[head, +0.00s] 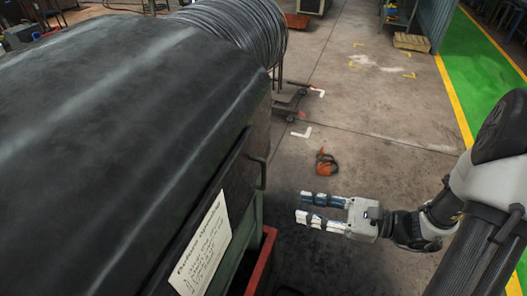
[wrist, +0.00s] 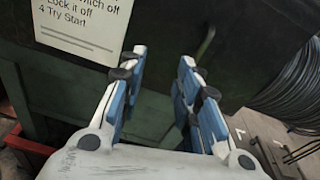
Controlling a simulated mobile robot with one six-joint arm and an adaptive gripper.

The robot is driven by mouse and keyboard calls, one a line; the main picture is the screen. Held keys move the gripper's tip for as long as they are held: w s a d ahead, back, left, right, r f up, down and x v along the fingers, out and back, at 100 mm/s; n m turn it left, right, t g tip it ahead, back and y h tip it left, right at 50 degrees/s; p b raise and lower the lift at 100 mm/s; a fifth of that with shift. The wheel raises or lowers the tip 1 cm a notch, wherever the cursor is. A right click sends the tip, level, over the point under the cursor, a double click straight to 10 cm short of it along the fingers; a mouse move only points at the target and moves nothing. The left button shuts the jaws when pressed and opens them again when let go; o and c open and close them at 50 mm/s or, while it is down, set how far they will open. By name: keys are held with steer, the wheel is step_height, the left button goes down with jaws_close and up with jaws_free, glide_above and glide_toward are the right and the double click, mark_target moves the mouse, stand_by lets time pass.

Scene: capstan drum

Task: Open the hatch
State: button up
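A large black rounded cover (head: 120,110) fills the left of the head view. A dark side panel, seemingly the hatch (head: 232,172), sits below its edge and looks closed. A thin bar handle (head: 263,172) stands at the panel's far end; it also seems to show as a dim curved bar in the wrist view (wrist: 206,44). A white notice (head: 204,250) is on the near side; it is also at upper left in the wrist view (wrist: 80,25). My gripper (head: 304,207) is open and empty, right of the panel and apart from the handle. Its fingers (wrist: 163,57) point toward the machine.
A green frame post (head: 243,240) and red-edged base (head: 262,262) stand below the panel. A coil of dark cable (head: 245,30) and a wheeled stand (head: 288,98) are beyond. An orange object (head: 326,164) lies on the floor. Concrete floor (head: 380,125) is mostly free.

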mark_target(263, 186)
steer(key=w+d+f+m+t, duration=0.2)
steer(key=w+d+m+t, duration=0.1)
steer(key=m+t, duration=0.1)
steer(key=x, duration=1.7)
steer(key=shift+d+f, duration=0.1)
steer(key=shift+f, duration=0.05)
steer(key=shift+c, duration=0.2)
jaws_close()
